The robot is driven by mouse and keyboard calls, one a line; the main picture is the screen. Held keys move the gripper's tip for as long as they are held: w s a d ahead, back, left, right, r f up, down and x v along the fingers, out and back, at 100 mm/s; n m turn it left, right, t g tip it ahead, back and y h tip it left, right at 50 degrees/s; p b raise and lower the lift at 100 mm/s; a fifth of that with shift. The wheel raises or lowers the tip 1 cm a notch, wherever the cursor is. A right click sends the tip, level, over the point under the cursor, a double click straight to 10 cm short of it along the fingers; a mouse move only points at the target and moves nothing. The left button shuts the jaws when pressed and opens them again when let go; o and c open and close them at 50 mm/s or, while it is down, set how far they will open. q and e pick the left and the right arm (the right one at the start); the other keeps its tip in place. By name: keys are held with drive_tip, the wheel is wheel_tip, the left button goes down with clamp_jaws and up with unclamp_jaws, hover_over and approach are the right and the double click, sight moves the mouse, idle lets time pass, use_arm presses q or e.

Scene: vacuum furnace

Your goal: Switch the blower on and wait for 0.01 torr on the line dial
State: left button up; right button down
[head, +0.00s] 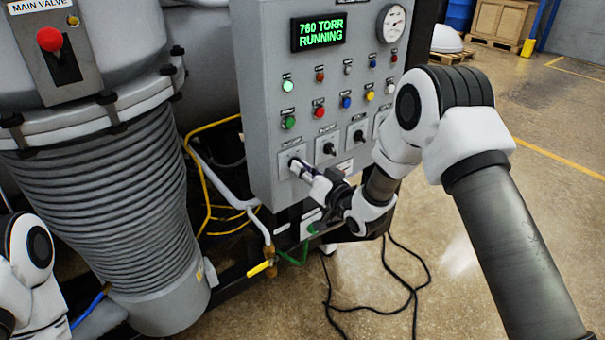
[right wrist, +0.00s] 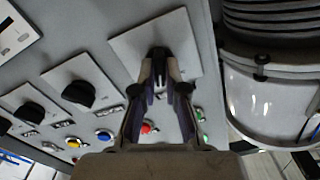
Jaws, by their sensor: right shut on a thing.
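The grey control panel (head: 262,100) stands at the centre of the head view. My right gripper (head: 298,165) reaches its lower left and is shut on the leftmost black rotary knob. In the right wrist view this knob (right wrist: 160,53) sits on a pale square plate between my right fingertips (right wrist: 160,72). The knob labels are too small to read. A green display (head: 320,32) reads "760 TORR RUNNING". A round white dial (head: 391,23) is at the panel's top right; its reading is too small to tell. My left gripper is out of view; only part of my left arm shows.
More black knobs (head: 329,148) sit right of the held one, below rows of coloured buttons (head: 318,113). A ribbed grey bellows (head: 100,195) and a red main valve button (head: 50,39) are at left. Black cables (head: 405,285) lie on otherwise clear floor.

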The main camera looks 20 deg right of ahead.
drive_tip(key=shift+w+r+m, duration=0.1)
drive_tip(key=shift+r+m, duration=0.15)
drive_tip(key=shift+m, duration=0.75)
drive_tip(key=shift+d, duration=0.1)
drive_tip(key=c, duration=1.2)
unclamp_jaws()
drive_tip(key=shift+b, duration=0.3)
drive_tip(key=shift+f, duration=0.1)
drive_tip(key=v, duration=1.2)
